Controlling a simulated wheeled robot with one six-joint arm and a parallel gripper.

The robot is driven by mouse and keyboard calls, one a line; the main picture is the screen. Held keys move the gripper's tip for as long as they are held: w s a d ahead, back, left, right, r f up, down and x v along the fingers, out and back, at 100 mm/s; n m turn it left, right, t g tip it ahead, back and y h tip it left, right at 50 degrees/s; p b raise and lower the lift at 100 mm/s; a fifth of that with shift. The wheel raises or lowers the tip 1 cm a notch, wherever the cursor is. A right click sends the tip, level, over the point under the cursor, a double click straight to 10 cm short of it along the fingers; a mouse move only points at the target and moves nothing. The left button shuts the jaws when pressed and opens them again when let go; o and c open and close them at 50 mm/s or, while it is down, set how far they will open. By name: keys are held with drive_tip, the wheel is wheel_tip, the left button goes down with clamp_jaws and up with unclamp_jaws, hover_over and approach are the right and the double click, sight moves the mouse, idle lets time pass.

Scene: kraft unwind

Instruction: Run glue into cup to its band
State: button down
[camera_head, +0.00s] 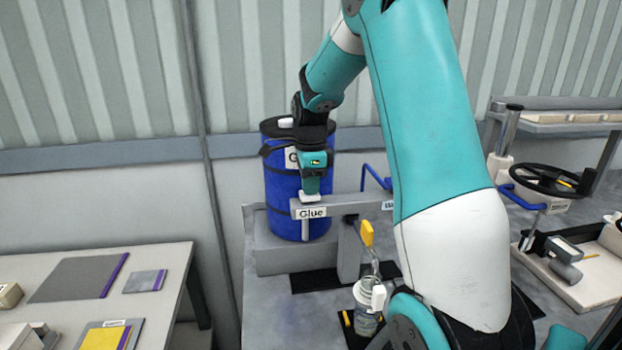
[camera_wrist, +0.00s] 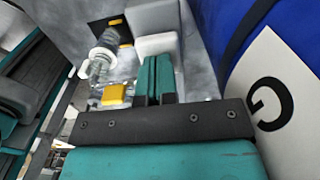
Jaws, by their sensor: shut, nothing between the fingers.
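My gripper (camera_head: 309,192) is shut and empty, pointing down in front of the blue glue drum (camera_head: 283,185). Its teal fingers also show closed together in the wrist view (camera_wrist: 157,72). A white block (camera_wrist: 157,45) is right at the fingertips; I cannot tell whether they touch it. The label "Glue" (camera_head: 311,212) is just below, on the grey dispenser bar. A yellow handle (camera_head: 367,233) stands to the right of my gripper; it is also in the wrist view (camera_wrist: 115,95). Below the handle a clear cup (camera_head: 366,322) stands on a dark mat. Its band and glue level are too small to tell.
A grey table (camera_head: 165,262) with flat sheets and pads is at the left. A black handwheel (camera_head: 545,180) and a pale tray (camera_head: 570,285) are at the right. My arm crosses the middle and hides part of the bench.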

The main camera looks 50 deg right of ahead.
drive_tip(key=shift+s+a+f, duration=0.1)
drive_tip(key=shift+s+f, duration=0.05)
drive_tip(key=shift+f, duration=0.2)
idle(0.3)
wheel_tip(320, 180, up, 6)
drive_tip(key=p, duration=0.4)
drive_tip(key=shift+f+p, duration=0.15)
drive_tip(key=shift+p, duration=0.25)
drive_tip(key=shift+r+b, duration=0.35)
drive_tip(key=shift+b, duration=0.75)
wheel_tip(320, 180, up, 8)
drive_tip(key=b, duration=0.1)
drive_tip(key=shift+r+b, duration=0.15)
drive_tip(key=shift+b, duration=0.25)
